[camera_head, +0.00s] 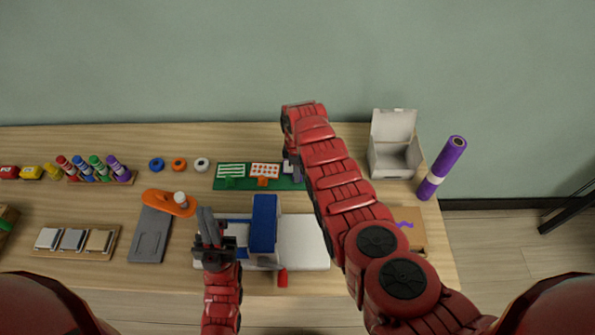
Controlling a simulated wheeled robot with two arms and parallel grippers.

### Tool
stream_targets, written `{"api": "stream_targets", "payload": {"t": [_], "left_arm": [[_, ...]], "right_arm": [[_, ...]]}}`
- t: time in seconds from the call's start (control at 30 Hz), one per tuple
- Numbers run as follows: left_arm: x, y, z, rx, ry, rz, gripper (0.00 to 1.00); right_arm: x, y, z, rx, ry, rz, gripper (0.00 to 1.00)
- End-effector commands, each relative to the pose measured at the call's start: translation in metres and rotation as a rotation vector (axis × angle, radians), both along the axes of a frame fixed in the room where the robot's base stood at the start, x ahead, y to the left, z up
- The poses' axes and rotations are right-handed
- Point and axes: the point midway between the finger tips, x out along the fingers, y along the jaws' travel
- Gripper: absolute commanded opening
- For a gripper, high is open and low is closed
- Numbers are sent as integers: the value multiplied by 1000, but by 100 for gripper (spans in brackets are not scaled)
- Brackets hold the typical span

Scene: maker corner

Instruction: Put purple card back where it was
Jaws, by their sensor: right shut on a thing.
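The green rack (235,186) stands at the back middle of the table. It bears a card with green stripes (231,170) and a card with orange dots (265,170). My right gripper (290,167) is at the rack's right end, beside the orange-dotted card. It is shut on a small pale piece, apparently the purple card, mostly hidden by my gripper and arm. I cannot tell whether this card touches the rack. My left gripper (211,227) is open and empty, near the left side of the blue and white machine (264,222).
An open white box (394,160) and a purple roll (442,168) stand at the back right. Marker bottles (97,168), several rings (179,164), an orange tool (168,203) and a grey tray (150,238) lie left. A brown piece with a purple squiggle (411,235) lies right.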

Motion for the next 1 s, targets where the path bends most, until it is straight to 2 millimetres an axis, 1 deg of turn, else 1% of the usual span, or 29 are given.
{"api": "stream_targets", "payload": {"t": [0.07, 0.1, 0.23, 0.27, 0.5, 0.6, 0.67, 0.83, 0.97, 1.0], "left_arm": [[0, 0, -4, 0, 0, 0, 0], [0, 0, -3, 0, 0, 0, 0], [0, 0, -2, 0, 0, 0, 0], [0, 0, -2, 0, 0, 0, 0], [0, 0, -2, 0, 0, 0, 0], [0, 0, 3, 0, 0, 0, 0], [0, 0, 1, 0, 0, 0, 0], [0, 0, 1, 0, 0, 0, 0], [0, 0, 0, 0, 0, 0, 0], [0, 0, -5, 0, 0, 0, 0]], "right_arm": [[0, 0, -5, 0, 0, 0, 0], [0, 0, -3, 0, 0, 0, 31], [0, 0, -3, 0, 0, 0, 54], [0, 0, -3, 0, 0, 0, 56], [0, 0, -2, 0, 0, 0, 56], [0, 0, 3, 0, 0, 0, 56], [0, 0, 3, 0, -1, 0, 56], [1, 0, 17, 0, -2, 0, 56], [0, -1, 33, -1, -4, 1, 56], [3, 0, 40, 2, -9, 0, 56]]}}
